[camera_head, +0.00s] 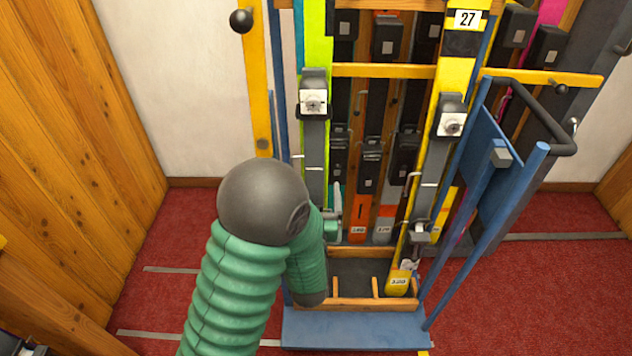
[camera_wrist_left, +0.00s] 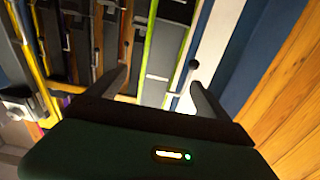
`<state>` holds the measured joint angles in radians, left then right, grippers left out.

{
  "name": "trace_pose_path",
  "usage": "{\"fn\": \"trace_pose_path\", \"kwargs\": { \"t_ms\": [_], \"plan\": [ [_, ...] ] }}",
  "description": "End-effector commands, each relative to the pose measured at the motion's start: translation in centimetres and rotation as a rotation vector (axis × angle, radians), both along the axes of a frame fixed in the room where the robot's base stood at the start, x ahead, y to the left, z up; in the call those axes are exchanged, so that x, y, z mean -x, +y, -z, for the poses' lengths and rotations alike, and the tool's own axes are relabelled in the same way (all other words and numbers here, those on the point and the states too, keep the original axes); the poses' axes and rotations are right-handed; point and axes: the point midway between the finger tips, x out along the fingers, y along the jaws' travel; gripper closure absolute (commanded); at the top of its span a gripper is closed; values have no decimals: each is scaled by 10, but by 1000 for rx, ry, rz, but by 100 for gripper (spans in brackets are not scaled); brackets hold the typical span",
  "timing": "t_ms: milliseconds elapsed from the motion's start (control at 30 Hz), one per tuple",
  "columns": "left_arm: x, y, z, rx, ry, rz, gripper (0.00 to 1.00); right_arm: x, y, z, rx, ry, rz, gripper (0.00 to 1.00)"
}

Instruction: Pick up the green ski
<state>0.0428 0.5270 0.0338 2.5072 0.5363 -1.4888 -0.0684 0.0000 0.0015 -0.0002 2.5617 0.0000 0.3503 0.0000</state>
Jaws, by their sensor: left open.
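The green ski (camera_head: 318,45) stands upright at the left side of the rack. It carries a grey binding plate and a white-faced binding. Its lower part is largely hidden behind my left arm. In the left wrist view, the bright green edges of the ski (camera_wrist_left: 184,55) run on either side of a grey strip, seen between my finger lines. My left gripper (camera_wrist_left: 160,88) is open, with its two dark fingers apart and nothing visibly clamped. In the head view, part of the left gripper (camera_head: 332,212) shows beside the lower ski; contact cannot be told. My right gripper is in neither view.
A yellow ski (camera_head: 455,75) marked 27 leans to the right of the green one. Several other skis stand behind a yellow crossbar (camera_head: 385,71). The rack has a blue base (camera_head: 355,332) and blue side posts. Red carpet (camera_head: 530,290) is open at right; a wooden wall (camera_head: 60,110) stands left.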

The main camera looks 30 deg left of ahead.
Motion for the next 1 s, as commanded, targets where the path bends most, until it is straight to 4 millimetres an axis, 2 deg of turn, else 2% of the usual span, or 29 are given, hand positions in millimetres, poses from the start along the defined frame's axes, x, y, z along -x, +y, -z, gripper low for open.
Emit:
{"fn": "trace_pose_path", "kwargs": {
  "t_ms": [100, 333, 500, 600, 800, 1000],
  "plan": [
    [-24, 18, -1, 0, -1, -6, 10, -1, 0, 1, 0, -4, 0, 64],
    [-49, 30, -1, 0, -1, -4, 10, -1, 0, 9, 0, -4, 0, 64],
    [-78, 43, -2, -1, -2, -4, 10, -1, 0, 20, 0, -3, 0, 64],
    [-86, 47, -3, -1, 1, -2, 10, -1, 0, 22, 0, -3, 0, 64],
    [-86, 47, -4, 0, 2, -2, 10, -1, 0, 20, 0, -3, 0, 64],
    [-86, 47, -4, 0, 2, -2, 36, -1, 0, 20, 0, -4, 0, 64]
  ]
}}
